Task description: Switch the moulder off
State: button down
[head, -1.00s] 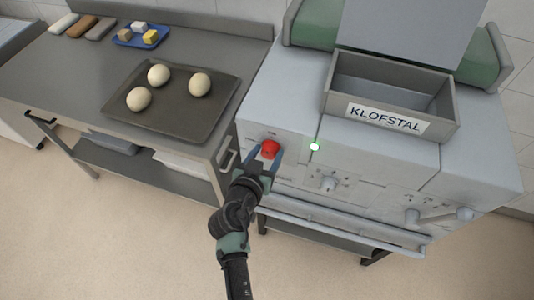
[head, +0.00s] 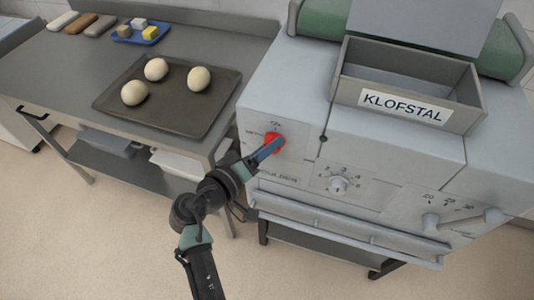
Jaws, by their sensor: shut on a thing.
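The moulder (head: 385,155) is a pale grey machine at the right, with a sign reading KLOFSTAL on its top tray. Lettering ending in "OULDER" shows on its front. A red knob (head: 277,140) sits on the left of its front panel. My gripper (head: 270,149) is shut on the red knob, its blue fingers coming from the lower left and hiding part of it. The small indicator lamp (head: 323,139) right of the knob is dark green and unlit.
A steel table (head: 60,75) at the left holds a dark tray (head: 205,118) with three dough balls. A blue board (head: 128,38) with small blocks stands behind. A dial (head: 338,185) and a lever (head: 492,216) sit farther right on the moulder.

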jog(key=shift+w+f+n+t+h+b, duration=0.1)
jog(key=shift+n+t+h+b, duration=0.45)
jog(key=shift+n+b, duration=0.8)
jog(key=shift+w+f+n+t+h+b, duration=0.1)
jog(key=shift+n+t+h+b, duration=0.15)
jog(key=shift+n+h+b, duration=1.05)
jog(key=shift+r+n+y+p, duration=0.1)
jog(key=shift+n+y+p, duration=0.3)
jog(key=shift+n+y, duration=0.2)
jog(key=shift+c, duration=1.7)
grip_release()
jog(key=shift+o, duration=0.3)
jog(key=shift+f, duration=0.2)
jog(key=b+v, duration=0.1)
jog(key=v, duration=1.2)
jog(key=shift+w, duration=0.15)
